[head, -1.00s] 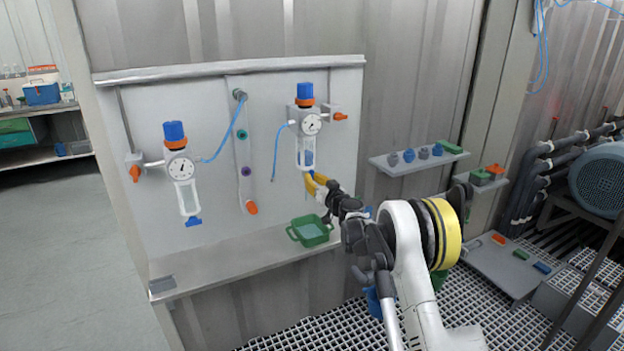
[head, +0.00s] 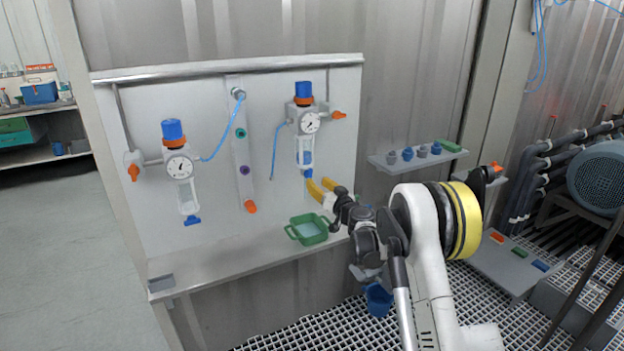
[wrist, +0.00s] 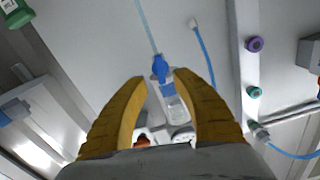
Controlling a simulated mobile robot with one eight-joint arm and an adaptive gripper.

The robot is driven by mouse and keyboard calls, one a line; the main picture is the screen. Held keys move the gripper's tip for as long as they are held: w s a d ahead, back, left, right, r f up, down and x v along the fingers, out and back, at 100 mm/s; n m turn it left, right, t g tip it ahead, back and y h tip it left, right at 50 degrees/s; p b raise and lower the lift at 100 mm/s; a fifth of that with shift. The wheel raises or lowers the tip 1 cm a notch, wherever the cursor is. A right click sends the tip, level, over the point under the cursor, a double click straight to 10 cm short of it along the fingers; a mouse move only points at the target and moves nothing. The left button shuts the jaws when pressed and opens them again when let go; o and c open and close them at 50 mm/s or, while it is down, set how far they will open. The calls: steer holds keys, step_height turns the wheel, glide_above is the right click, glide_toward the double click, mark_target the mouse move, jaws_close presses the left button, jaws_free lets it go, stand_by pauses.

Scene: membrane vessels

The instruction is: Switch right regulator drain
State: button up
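The right regulator (head: 304,118) hangs on the wall panel, with a blue cap, a gauge and a clear bowl. Its blue drain (head: 308,173) is at the bowl's lower end, just above my fingertips. In the wrist view the drain (wrist: 160,67) shows beyond and between the yellow fingers. My gripper (head: 325,187) is open and seems empty, with its fingers apart and below the drain. A pale blue strip (wrist: 147,27) runs away from the drain; I cannot tell whether it is liquid or tube. The left regulator (head: 179,166) has a similar blue drain (head: 193,221).
A green tray (head: 291,234) stands on the ledge (head: 215,263) below my gripper. A blue hose (head: 277,150) hangs left of the right regulator. An orange valve handle (head: 339,115) is at its right. A shelf (head: 400,165) with small fittings is farther right.

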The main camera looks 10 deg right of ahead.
steer(key=v, duration=0.6)
steer(key=shift+s, duration=0.25)
steer(key=shift+r, duration=0.1)
steer(key=s+a+r+n+g+y, duration=0.1)
steer(key=s+a+r+g+y, duration=0.15)
steer(key=s+a+r, duration=0.6)
steer(key=s+a+r+g+h, duration=0.15)
steer(key=s+g, duration=0.25)
steer(key=s, duration=1)
steer(key=s+d+f+m+g+h, duration=0.1)
steer(key=s+d+f+g+h, duration=0.1)
steer(key=s, duration=1.1)
steer(key=s+d+f+m+g+h, duration=0.1)
steer(key=s+d+f+g+h, duration=0.1)
steer(key=s, duration=1.2)
step_height(320, 180, down, 3)
steer(key=shift+d+f+h, duration=0.1)
steer(key=shift+d+h, duration=0.7)
steer(key=shift+d, duration=0.35)
